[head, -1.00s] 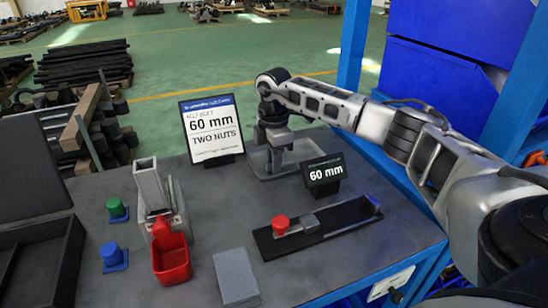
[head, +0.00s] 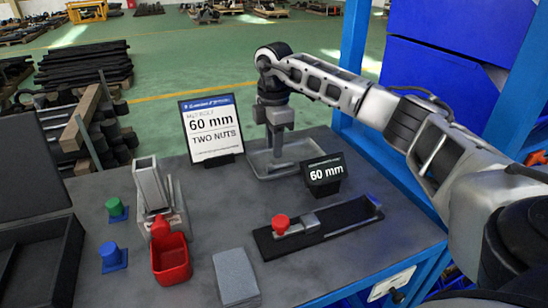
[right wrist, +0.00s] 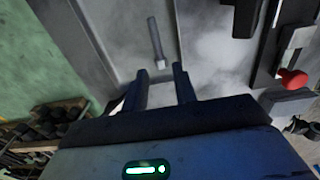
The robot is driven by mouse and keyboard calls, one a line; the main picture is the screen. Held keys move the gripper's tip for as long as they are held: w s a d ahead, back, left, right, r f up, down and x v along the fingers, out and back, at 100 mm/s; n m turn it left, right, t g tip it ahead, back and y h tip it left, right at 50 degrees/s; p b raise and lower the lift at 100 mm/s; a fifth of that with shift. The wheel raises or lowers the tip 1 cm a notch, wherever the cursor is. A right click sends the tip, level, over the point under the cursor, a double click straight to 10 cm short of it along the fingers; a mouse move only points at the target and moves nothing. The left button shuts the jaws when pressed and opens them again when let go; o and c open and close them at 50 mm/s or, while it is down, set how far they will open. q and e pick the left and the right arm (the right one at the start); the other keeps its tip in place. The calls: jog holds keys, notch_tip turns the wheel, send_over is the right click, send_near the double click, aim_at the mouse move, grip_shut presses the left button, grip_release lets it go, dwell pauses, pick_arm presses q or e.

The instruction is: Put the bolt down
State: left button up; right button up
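The bolt (right wrist: 155,40), a thin grey shaft with a pale head, lies on the floor of a shallow grey tray (right wrist: 205,45) in the right wrist view. My right gripper (head: 279,128) points down over the tray. Its two dark fingers (right wrist: 160,84) are apart in the right wrist view, with nothing between them; the bolt is beyond the fingertips. My left gripper is not in view.
Two signs, a "60 mm, two nuts" card (head: 212,130) and a small "60 mm" display (head: 323,173), flank the tray. A dark fixture with a red knob (head: 281,223), a red bin (head: 171,262) and a grey block (head: 236,277) stand nearer. A blue frame (head: 352,50) rises at right.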

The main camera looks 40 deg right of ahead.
aim_at(274, 166)
notch_tip(274, 166, up, 7)
dwell(0.3)
dwell(0.5)
